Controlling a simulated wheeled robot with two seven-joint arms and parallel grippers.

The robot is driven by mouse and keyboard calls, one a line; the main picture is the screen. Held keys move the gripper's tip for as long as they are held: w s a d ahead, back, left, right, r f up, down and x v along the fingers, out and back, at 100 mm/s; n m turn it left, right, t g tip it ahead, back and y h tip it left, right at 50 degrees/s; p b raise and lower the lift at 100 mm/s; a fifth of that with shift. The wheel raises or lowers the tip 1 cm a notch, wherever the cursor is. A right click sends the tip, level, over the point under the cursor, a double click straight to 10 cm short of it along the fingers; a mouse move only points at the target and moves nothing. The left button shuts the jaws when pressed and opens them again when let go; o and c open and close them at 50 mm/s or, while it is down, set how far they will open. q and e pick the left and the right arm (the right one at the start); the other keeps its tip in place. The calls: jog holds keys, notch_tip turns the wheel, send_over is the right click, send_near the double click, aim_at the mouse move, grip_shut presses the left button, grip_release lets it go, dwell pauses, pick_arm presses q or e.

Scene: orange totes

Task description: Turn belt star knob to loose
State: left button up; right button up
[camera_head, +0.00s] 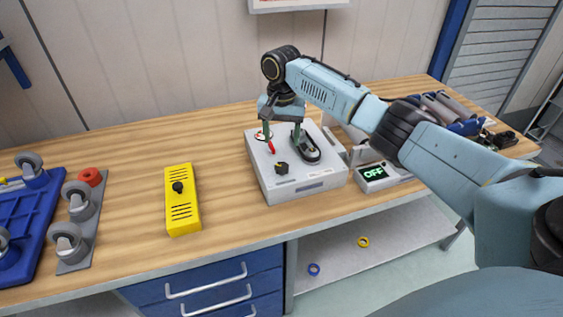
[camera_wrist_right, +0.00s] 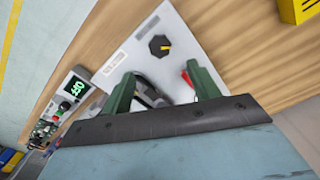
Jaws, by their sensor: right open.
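A white box unit (camera_head: 318,186) stands on the wooden workbench. A black knob (camera_head: 282,168) sits on its top near the front left. In the right wrist view this knob (camera_wrist_right: 155,44) is faceted, with a yellow mark pointing to one side. A black belt loop (camera_head: 312,152) lies on the box top, partly hidden by my gripper. A red pointer or lever (camera_head: 270,147) is at the left. My right gripper (camera_head: 281,130) is open above the back of the box, behind the knob and apart from it. It also shows in the wrist view (camera_wrist_right: 164,88). My left gripper is out of view.
A yellow slotted box (camera_head: 182,215) with a black knob stands left of the white box. Casters (camera_head: 70,240) and a blue tray (camera_head: 25,225) are at far left.

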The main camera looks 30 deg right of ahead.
aim_at(282, 166)
notch_tip(282, 166, down, 10)
dwell(0.3)
jog(key=shift+c, duration=0.2)
jog(key=c, duration=0.9)
